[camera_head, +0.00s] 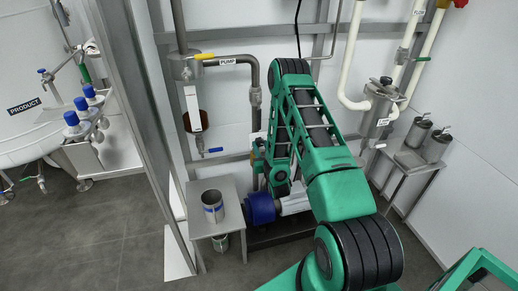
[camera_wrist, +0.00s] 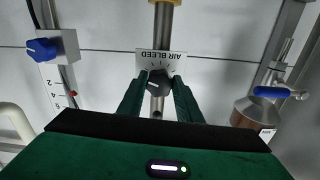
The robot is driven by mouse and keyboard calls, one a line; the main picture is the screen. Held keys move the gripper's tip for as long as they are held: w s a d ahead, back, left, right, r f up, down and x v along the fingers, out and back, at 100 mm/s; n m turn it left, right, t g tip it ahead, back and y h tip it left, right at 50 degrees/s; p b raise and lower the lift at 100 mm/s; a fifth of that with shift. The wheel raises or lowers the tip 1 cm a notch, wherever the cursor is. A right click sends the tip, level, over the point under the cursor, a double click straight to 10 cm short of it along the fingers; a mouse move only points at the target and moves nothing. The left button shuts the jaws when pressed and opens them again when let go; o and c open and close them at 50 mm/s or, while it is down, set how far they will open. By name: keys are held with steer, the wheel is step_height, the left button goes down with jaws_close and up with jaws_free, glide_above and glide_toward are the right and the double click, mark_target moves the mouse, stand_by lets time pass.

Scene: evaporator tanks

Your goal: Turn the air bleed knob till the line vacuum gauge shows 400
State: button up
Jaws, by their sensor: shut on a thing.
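The air bleed knob (camera_wrist: 158,84) is a dark knob on a vertical pipe in the wrist view. Its white plate (camera_wrist: 161,62) reads AIR BLEED and carries tick marks. My gripper (camera_wrist: 160,93) has its two green fingers on either side of the knob and is shut on it. Where the fingers touch the knob is partly unclear. In the head view my green arm hides the knob and the gripper. I cannot make out the line vacuum gauge in either view.
In the wrist view a blue knob (camera_wrist: 42,47) with a numbered scale (camera_wrist: 56,88) is at left, and a blue-handled valve (camera_wrist: 272,92) at right. In the head view a small steel table (camera_head: 226,222) holds a steel cup (camera_head: 212,206); a PRODUCT tank (camera_head: 22,125) stands far left.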

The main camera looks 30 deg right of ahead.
steer(key=shift+n, duration=0.4)
steer(key=o, duration=1)
steer(key=shift+o, duration=0.2)
steer(key=shift+s, duration=0.1)
